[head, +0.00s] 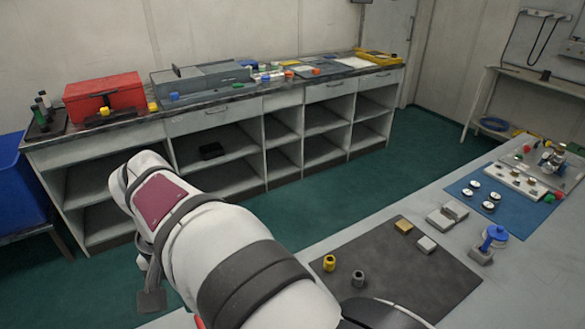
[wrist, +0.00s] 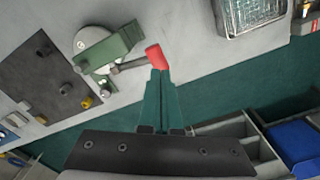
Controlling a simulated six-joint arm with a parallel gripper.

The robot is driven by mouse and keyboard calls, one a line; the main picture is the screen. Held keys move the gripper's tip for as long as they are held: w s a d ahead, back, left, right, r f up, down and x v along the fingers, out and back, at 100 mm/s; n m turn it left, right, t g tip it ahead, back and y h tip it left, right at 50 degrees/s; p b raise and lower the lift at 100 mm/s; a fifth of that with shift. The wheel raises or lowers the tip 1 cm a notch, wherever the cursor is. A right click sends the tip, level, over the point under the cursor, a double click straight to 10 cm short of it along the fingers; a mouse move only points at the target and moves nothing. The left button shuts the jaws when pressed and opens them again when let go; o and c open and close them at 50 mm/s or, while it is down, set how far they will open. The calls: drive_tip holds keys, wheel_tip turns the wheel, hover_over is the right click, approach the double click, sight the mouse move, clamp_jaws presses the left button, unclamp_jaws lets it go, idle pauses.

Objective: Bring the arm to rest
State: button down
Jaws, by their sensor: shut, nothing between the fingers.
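My gripper (wrist: 160,74) shows in the wrist view with its two teal fingers together and nothing between them. Its tips are at the red end (wrist: 156,56) of a dark lever on a green device (wrist: 110,48) with a pale round part; I cannot tell whether they touch it. In the head view my white arm fills the lower middle, and I cannot make out the fingers there.
A dark mat (head: 395,275) on the pale bench holds yellow and grey fittings; a blue mat (head: 517,217) with parts lies to the right. A grille-covered box (wrist: 250,12) is at the wrist view's top. A shelf unit (head: 190,125) carries a red toolbox (head: 100,92).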

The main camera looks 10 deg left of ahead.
drive_tip(key=s+d+r+m, duration=0.15)
drive_tip(key=d+m, duration=0.35)
drive_tip(key=d, duration=1.7)
drive_tip(key=s+d+f+m+y, duration=0.1)
drive_tip(key=s+d+f+m, duration=0.2)
drive_tip(key=s+d, duration=0.4)
drive_tip(key=shift+s+f+m+y, duration=0.35)
drive_tip(key=shift+s+f, duration=0.5)
drive_tip(key=shift+s, duration=0.3)
drive_tip(key=shift+d, duration=0.1)
